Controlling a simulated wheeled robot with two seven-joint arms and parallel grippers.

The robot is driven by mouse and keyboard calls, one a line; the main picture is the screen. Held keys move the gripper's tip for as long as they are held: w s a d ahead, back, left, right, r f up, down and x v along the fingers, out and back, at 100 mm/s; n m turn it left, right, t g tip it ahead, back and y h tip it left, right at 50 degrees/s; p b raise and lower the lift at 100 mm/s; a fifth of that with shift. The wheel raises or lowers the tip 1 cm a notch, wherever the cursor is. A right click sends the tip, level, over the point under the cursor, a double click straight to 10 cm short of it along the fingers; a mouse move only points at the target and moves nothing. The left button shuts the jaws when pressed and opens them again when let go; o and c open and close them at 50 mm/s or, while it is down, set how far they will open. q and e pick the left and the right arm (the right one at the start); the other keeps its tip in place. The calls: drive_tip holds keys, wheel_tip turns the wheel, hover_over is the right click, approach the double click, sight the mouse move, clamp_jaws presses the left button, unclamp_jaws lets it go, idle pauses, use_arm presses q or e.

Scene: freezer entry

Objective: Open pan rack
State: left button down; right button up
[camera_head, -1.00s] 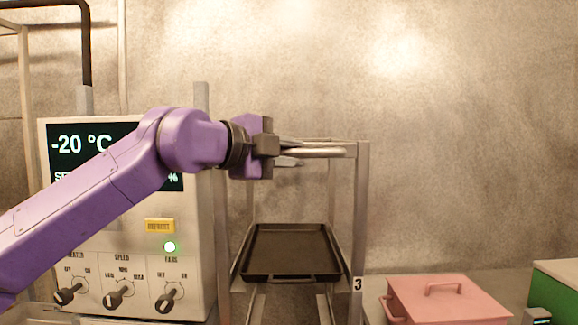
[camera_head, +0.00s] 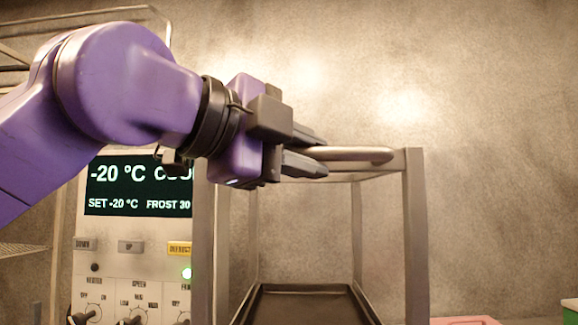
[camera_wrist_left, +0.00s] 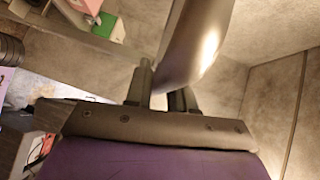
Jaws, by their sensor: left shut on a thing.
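The pan rack (camera_head: 413,230) is a metal frame at the centre right of the head view, with a rounded handle bar (camera_head: 350,154) across its top front. A dark pan (camera_head: 300,305) lies low inside the frame. My left gripper (camera_head: 312,152) is shut on the handle bar near its left end. In the left wrist view the bar (camera_wrist_left: 197,45) rises large and close from between the fingers (camera_wrist_left: 165,92). The gripper hides the left end of the bar. My right gripper is in neither view.
A control panel (camera_head: 135,225) with a lit -20 °C display, buttons and knobs stands left of the rack. A pink box (camera_head: 465,321) and a green box (camera_head: 570,310) show at the lower right edge. A bare wall (camera_head: 490,180) is behind.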

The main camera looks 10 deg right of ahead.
use_arm(q)
drive_tip(key=shift+s+f, duration=0.15)
drive_tip(key=shift+s, duration=0.25)
drive_tip(key=c, duration=1.1)
unclamp_jaws()
drive_tip(key=shift+o, duration=0.2)
drive_tip(key=b+v, duration=0.2)
drive_tip(key=v, duration=0.8)
drive_tip(key=shift+a+b, duration=0.2)
drive_tip(key=shift+b, duration=0.1)
